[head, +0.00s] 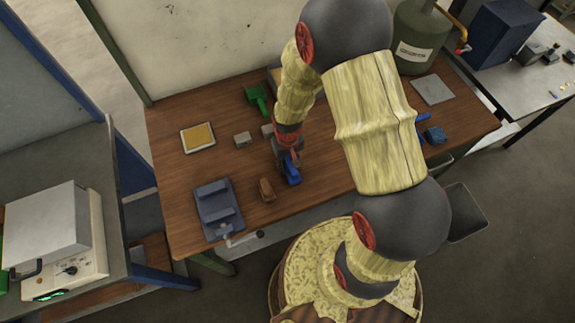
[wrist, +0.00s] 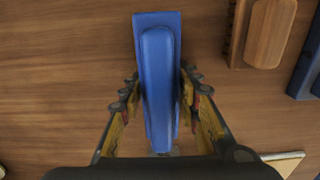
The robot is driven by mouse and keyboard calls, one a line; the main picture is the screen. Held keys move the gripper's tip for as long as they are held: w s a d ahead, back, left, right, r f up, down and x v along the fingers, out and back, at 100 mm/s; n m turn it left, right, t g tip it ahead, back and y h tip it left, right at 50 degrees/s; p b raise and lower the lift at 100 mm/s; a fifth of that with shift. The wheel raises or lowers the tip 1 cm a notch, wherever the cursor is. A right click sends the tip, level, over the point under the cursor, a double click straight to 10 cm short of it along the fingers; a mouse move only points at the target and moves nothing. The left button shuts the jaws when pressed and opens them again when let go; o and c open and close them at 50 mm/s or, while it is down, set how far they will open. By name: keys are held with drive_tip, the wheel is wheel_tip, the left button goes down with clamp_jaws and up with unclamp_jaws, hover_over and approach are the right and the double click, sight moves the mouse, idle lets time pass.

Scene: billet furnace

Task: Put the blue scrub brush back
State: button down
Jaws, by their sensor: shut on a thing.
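The blue scrub brush (wrist: 158,75) is a long blue block with a raised, rounded blue grip. In the wrist view it lies lengthwise between the two fingers of my gripper (wrist: 160,115), which are shut on its sides. In the head view my gripper (head: 287,158) points down over the wooden bench, and the blue scrub brush (head: 292,175) shows below it. I cannot tell whether the brush touches the bench top or hangs just above it. Its underside is hidden.
On the wooden bench (head: 330,175) are a brown wooden brush (head: 266,190), a blue-grey fixture (head: 213,200), a yellow pad in a tray (head: 198,137), small grey blocks (head: 242,139), a green dustpan (head: 256,97) and a blue object (head: 435,135). A dark bin (head: 466,212) is beyond the bench's front edge.

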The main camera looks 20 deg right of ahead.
drive_tip(key=shift+f, duration=0.4)
drive_tip(key=shift+f, duration=0.3)
drive_tip(key=c, duration=1.3)
unclamp_jaws()
